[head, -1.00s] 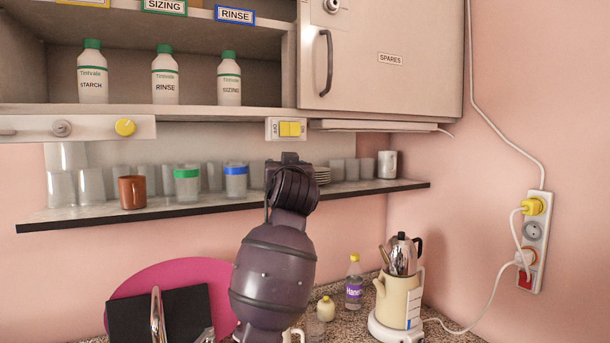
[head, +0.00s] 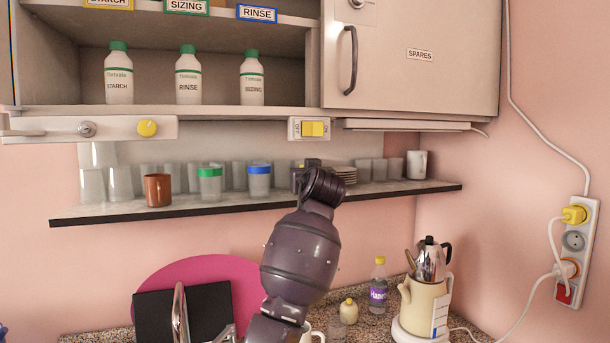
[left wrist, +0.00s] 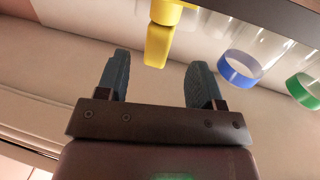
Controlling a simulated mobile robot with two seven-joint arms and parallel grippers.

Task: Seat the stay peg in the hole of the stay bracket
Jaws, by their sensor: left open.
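I cannot pick out the stay peg or the stay bracket for certain in either view. My left gripper (head: 303,172) is below the cabinet's yellow switch (head: 313,129), in front of the shelf, and its fingers are mostly hidden behind my wrist. In the left wrist view my left gripper (left wrist: 158,82) is open, with two dark fingers apart and nothing between them. A yellow part (left wrist: 158,42) lies beyond the fingertips, not touching them; I cannot tell whether it is the switch. My right gripper is not in view.
A shelf (head: 400,189) holds glasses, a brown mug (head: 158,190), a green-banded cup (head: 210,187) and a blue-banded cup (head: 259,184) close to my gripper. A kettle (head: 415,305) stands at lower right.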

